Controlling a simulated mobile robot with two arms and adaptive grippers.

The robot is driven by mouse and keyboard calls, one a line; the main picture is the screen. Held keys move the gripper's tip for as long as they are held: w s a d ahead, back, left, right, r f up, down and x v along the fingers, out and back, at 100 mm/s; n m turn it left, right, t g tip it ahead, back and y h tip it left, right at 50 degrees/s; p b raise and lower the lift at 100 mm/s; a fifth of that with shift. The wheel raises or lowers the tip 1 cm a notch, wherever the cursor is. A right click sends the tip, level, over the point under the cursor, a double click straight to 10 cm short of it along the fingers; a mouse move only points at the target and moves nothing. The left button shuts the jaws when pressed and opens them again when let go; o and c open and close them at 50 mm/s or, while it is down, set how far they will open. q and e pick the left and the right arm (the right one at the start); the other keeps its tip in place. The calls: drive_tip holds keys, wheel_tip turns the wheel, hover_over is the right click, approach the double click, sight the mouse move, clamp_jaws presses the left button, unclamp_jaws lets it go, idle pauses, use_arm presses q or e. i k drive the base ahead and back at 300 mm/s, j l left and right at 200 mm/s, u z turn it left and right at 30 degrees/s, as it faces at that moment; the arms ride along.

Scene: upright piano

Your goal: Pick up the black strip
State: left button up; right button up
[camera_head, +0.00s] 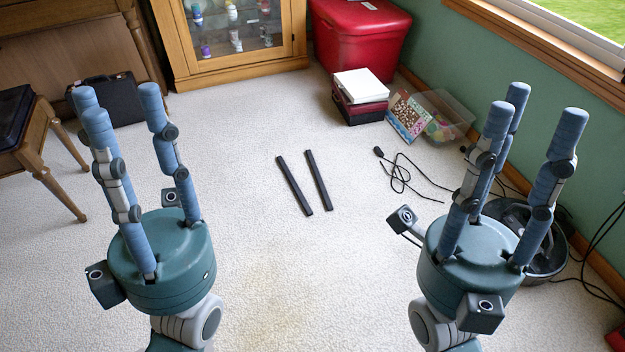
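Two black strips lie on the pale carpet in the middle of the head view, apart and nearly parallel. The left black strip (294,185) is slightly longer in view than the right black strip (318,180). My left gripper (122,100) is left of the strips, its blue fingers pointing up and spread, with nothing between them. My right gripper (535,108) is to the right of the strips, fingers also up, spread and empty. Neither gripper touches a strip.
A black cable (400,175) lies right of the strips. Behind are a red bin (358,38), a white box (361,86), a clear plastic tub (447,110) and a glass cabinet (240,68). A wooden bench (42,135) stands left. Carpet around the strips is clear.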

sight(303, 202)
drive_tip(key=i+j+z, duration=0.15)
drive_tip(key=z, duration=0.25)
drive_tip(key=i+j+z, duration=0.15)
drive_tip(key=z, duration=0.3)
drive_tip(key=i+j+z, duration=0.1)
drive_tip(key=j+z, duration=0.3)
drive_tip(key=i+j+z, duration=0.1)
drive_tip(key=j, duration=0.5)
drive_tip(key=i+j+z, duration=0.1)
drive_tip(key=j, duration=0.5)
drive_tip(key=i+j+z, duration=0.1)
drive_tip(key=j, duration=0.5)
drive_tip(key=i+j+z, duration=0.1)
drive_tip(key=j, duration=0.55)
